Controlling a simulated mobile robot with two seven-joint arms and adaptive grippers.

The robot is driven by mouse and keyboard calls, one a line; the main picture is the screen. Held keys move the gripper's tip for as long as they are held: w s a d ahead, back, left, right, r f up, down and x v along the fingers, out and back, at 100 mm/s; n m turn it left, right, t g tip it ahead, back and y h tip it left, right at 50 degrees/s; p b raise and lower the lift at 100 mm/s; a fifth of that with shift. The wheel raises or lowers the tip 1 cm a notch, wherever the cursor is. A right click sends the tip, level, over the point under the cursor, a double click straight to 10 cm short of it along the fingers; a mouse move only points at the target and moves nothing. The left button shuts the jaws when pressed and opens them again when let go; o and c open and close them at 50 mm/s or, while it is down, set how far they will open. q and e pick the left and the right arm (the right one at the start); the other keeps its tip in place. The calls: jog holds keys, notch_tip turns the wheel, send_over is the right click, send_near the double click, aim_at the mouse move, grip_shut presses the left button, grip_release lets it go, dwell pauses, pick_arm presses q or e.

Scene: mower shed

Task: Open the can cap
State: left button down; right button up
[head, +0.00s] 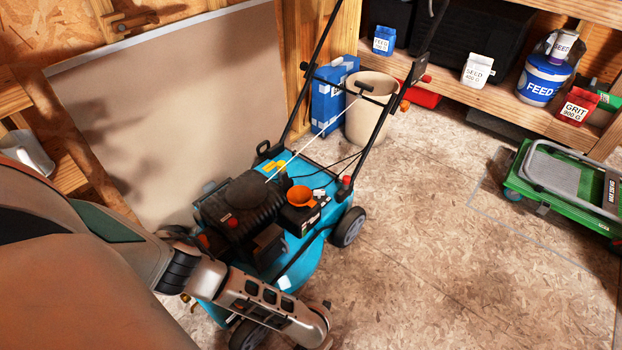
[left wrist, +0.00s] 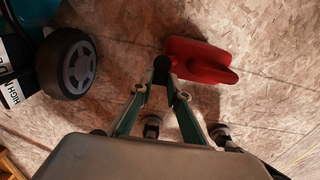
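The red can (left wrist: 200,62) stands on the floor in the left wrist view, seen from above, with a raised ridge like a handle. A small dark piece sits at its left end, by my fingertips; I cannot tell whether it is the cap or a finger pad. My left gripper (left wrist: 160,88) reaches toward that end, its two fingers leaning inward. Whether it touches or holds anything is unclear. In the head view my left arm comes in from the left; the gripper and this can are hidden there. My right gripper is in neither view.
A blue mower (head: 275,225) with an orange funnel (head: 301,196) on top stands beside my arm; its wheel (left wrist: 75,65) shows in the left wrist view. Behind it are a beige bin (head: 368,120) and a blue box (head: 328,105). A green cart (head: 540,190) stands right. Floor between is clear.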

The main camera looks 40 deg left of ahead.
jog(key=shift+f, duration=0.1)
pick_arm(q)
jog(key=shift+w+d+g+b, duration=0.1)
jog(key=shift+w+g+b, duration=0.1)
jog(key=shift+g+b, duration=0.4)
jog(key=shift+w+g+b, duration=0.3)
jog(key=shift+g+b, duration=0.6)
jog(key=shift+g, duration=0.3)
jog(key=shift+w+g+b, duration=0.15)
jog(key=shift+g+b, duration=0.2)
jog(key=shift+g, duration=0.05)
jog(key=shift+w+r+g+b, duration=0.1)
jog(key=shift+w+g+b, duration=0.35)
jog(key=shift+g+b, duration=0.45)
jog(key=shift+w+r+g+b, duration=0.25)
jog(key=shift+w+g+b, duration=0.25)
jog(key=shift+b, duration=0.1)
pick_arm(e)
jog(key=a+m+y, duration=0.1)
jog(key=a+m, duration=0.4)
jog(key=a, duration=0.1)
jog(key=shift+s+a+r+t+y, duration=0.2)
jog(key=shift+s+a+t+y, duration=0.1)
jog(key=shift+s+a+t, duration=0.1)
